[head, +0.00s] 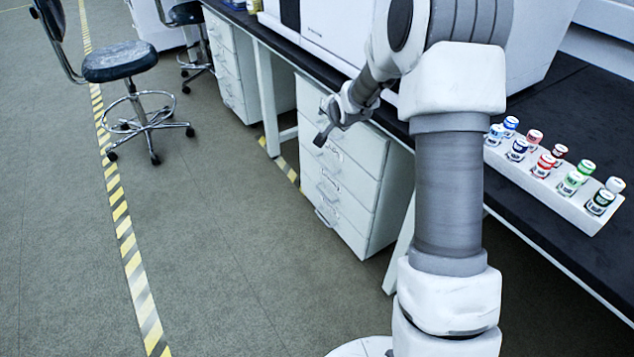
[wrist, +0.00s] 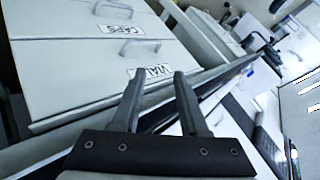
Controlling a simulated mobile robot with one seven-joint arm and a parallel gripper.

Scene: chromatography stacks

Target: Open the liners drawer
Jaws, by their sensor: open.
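A white drawer cabinet (head: 345,180) stands under the bench, its drawers stacked and looking shut, with bar handles on the fronts. In the wrist view, the drawer labelled CAPS (wrist: 70,50) and one whose label reads VIAL (wrist: 65,85), partly covered by a finger, show with their handles. No label reading liners is legible; the lower drawer fronts (head: 340,213) show only in the head view, too small to read. My gripper (wrist: 160,76) is open and empty, in front of the cabinet's upper part near the bench edge. It also shows in the head view (head: 322,137).
The dark bench top (head: 560,110) overhangs the cabinet and carries a white rack (head: 545,185) of several capped vials and large white instruments. Another drawer unit (head: 232,70) stands farther back. A stool (head: 120,65) is at left. Floor before the cabinet is clear.

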